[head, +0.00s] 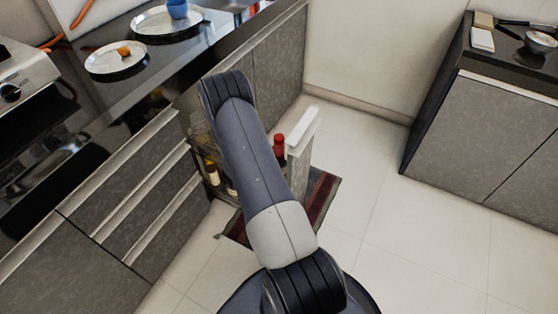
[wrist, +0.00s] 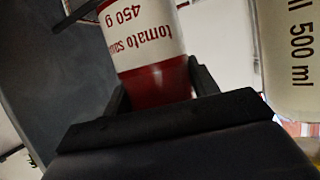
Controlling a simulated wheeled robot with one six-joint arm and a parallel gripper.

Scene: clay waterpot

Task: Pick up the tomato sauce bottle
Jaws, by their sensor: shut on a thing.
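The tomato sauce bottle (wrist: 140,40) fills the upper middle of the wrist view. It has a white label with dark red "tomato sauce 450 g" lettering and a red band. My gripper (wrist: 160,88) is shut on it, with one dark finger on each side of the red part. In the head view my arm hides the gripper. A red bottle (head: 279,146) shows right of my arm, by the pulled-out drawer; I cannot tell if it is the same bottle.
A pale bottle marked 500 ml (wrist: 290,55) stands close on the right. The pull-out drawer's light front panel (head: 301,140) stands out from the cabinets. Small bottles (head: 212,174) sit left of my arm. The tiled floor (head: 385,215) on the right is clear.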

